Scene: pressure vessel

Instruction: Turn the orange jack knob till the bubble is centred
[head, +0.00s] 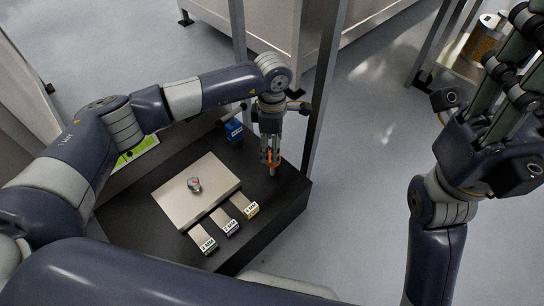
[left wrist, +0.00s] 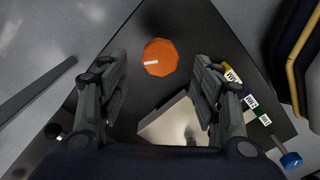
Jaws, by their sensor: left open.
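The orange jack knob (head: 273,161) is at the right part of the black table top in the head view. In the left wrist view the knob (left wrist: 160,57) is a faceted orange disc with a white mark near its middle. My left gripper (head: 269,152) points down over the knob; its fingers are open on either side with visible gaps. A beige plate (head: 176,199) carries a small round level (head: 195,185); its bubble is too small to read. My right gripper (head: 515,75) is raised at the right, away from the table, its fingers partly cut off by the frame.
Labelled shim blocks (head: 226,221) lie along the plate's front edge. A blue object (head: 234,131) stands at the table's back. A dark post (head: 322,90) rises close behind my left gripper. Open floor (head: 365,190) lies right of the table.

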